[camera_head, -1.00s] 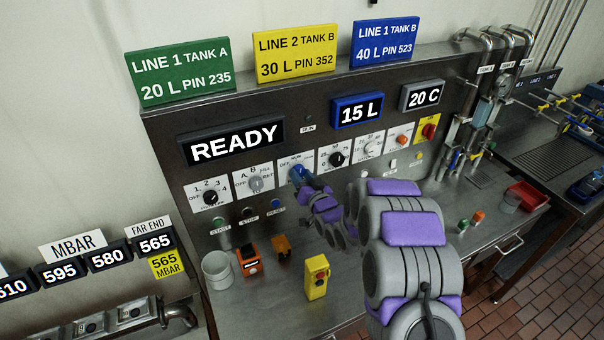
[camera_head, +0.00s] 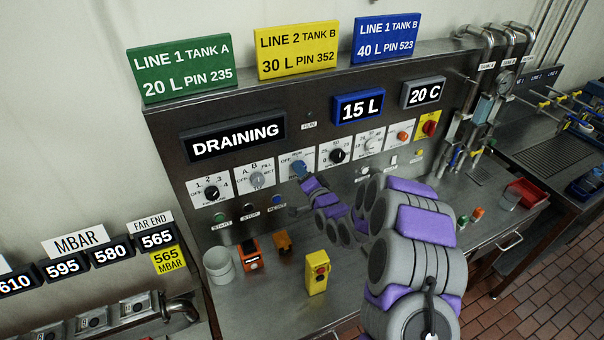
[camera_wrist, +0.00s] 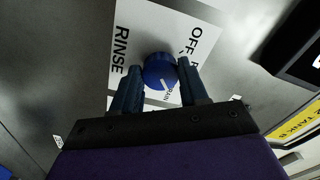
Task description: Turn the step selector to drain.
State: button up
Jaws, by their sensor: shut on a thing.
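The step selector is a round blue knob (camera_head: 299,168) on a white plate on the steel panel. In the wrist view the knob (camera_wrist: 157,72) sits between the two dark fingers of my gripper (camera_wrist: 160,68), which is shut on it. Its white pointer line aims down toward a partly hidden label ending in "AIN". "RINSE" and "OFF" are readable on the plate (camera_wrist: 142,35). The panel display (camera_head: 236,140) reads "DRAINING". In the head view my gripper (camera_head: 304,178) partly covers the selector's plate.
Other knobs flank the selector: a grey one (camera_head: 256,179) to the left and a black one (camera_head: 337,156) to the right. Push buttons sit below. A white cup (camera_head: 219,266), an orange device (camera_head: 251,253) and a yellow box (camera_head: 317,272) stand on the bench.

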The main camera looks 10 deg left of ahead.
jog(key=shift+f, duration=0.2)
dwell(0.3)
jog(key=o, duration=1.1)
jog(key=shift+d, duration=0.1)
jog(key=shift+c, duration=0.2)
jog(key=shift+r, duration=0.1)
jog(key=p+v, duration=0.6)
jog(key=v, duration=1.1)
jog(key=shift+m, duration=0.3)
jog(key=shift+d, duration=0.2)
